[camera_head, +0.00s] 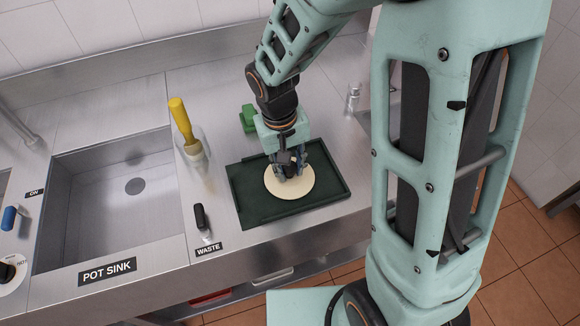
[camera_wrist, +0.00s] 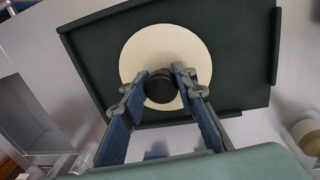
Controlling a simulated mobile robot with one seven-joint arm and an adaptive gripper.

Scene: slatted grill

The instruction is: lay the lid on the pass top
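The lid (camera_head: 307,186) is a round cream disc lying flat on a dark green, rimmed tray or board (camera_head: 252,212). In the wrist view the lid (camera_wrist: 148,38) shows a round black knob (camera_wrist: 161,88) near its middle. My gripper (camera_head: 289,172) points down over the lid. In the wrist view its two fingers (camera_wrist: 160,84) stand on either side of the knob, with the tips close to it. Whether they press on the knob cannot be told. Nothing in view is clearly marked as the pass top.
A steel sink (camera_head: 115,205) labelled POT SINK lies to the left. A yellow-handled brush (camera_head: 182,122) stands in a clear holder between sink and tray. A black lever (camera_head: 200,218) sits by the WASTE label, a green object (camera_head: 248,118) behind the tray and a shaker (camera_head: 352,97) behind right.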

